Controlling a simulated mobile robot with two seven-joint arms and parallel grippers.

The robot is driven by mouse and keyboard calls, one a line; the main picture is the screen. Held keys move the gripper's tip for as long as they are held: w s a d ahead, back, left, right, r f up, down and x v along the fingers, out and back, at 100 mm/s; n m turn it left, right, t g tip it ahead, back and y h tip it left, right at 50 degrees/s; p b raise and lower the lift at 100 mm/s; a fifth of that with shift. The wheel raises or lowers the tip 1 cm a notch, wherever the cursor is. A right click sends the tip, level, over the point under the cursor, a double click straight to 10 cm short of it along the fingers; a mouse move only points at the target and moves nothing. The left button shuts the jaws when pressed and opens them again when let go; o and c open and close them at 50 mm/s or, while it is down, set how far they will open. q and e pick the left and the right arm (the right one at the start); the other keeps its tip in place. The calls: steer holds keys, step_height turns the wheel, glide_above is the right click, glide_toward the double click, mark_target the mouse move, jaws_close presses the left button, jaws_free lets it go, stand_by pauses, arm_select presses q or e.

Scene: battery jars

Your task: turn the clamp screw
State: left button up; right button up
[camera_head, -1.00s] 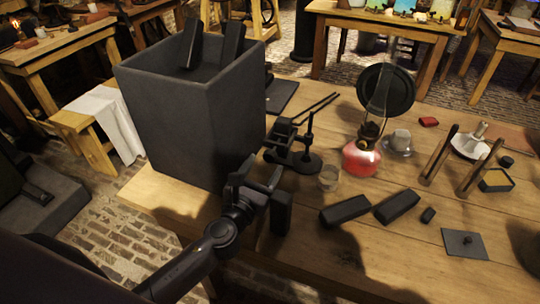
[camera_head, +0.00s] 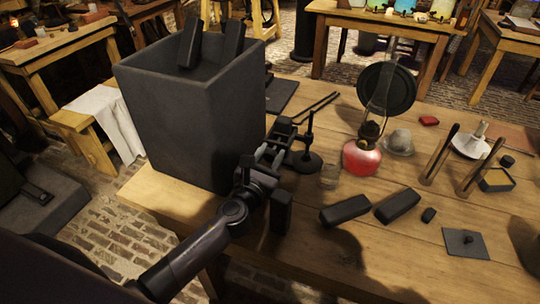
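I cannot make out the clamp screw apart from the other dark parts. My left gripper (camera_head: 273,152) reaches up from the lower left, with its fingers at the near side of the clamp. The fingers overlap the clamp in the picture, so I cannot tell whether they touch it or how far they are closed. My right gripper is not in view.
A tall dark square jar (camera_head: 190,125) stands close left of my gripper. Dark blocks (camera_head: 345,210) lie nearer, and one block (camera_head: 281,212) stands upright beside my wrist.

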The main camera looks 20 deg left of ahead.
arm_select(q)
steer(key=shift+f+n, duration=0.1)
steer(key=shift+n, duration=0.2)
steer(key=n+b, duration=0.1)
steer(key=n, duration=0.1)
steer(key=shift+f+n, duration=0.1)
steer(key=shift+n, duration=0.3)
steer(key=shift+d+n+b, duration=0.15)
steer(key=shift+n+b, duration=0.2)
steer(key=shift+n, duration=1.35)
steer(key=o, duration=1)
steer(key=shift+r, duration=0.2)
